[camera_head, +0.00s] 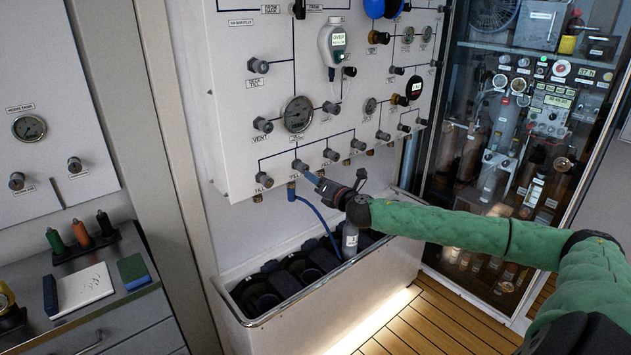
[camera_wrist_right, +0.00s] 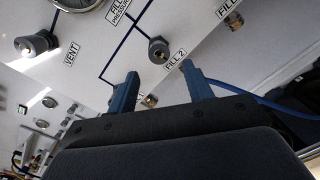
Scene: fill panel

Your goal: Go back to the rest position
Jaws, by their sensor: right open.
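My right gripper (camera_head: 314,180) is at the lower edge of the white fill panel (camera_head: 235,95), with its green-sleeved arm reaching in from the right. In the right wrist view its two blue fingers (camera_wrist_right: 162,78) are spread apart with nothing between them. The FILL 2 knob (camera_wrist_right: 160,49) is just beyond the fingertips, and I see a gap between them and it. In the head view this knob (camera_head: 299,165) is close to the fingertips. My left gripper is not in view.
A blue hose (camera_head: 318,213) hangs below the panel into a white trough (camera_head: 262,320) with dark cylinders. A grey bottle (camera_head: 349,240) stands there under my right wrist. A glass cabinet (camera_head: 520,130) is behind the arm. A side counter (camera_head: 110,320) is at left. Wooden floor is clear at front right.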

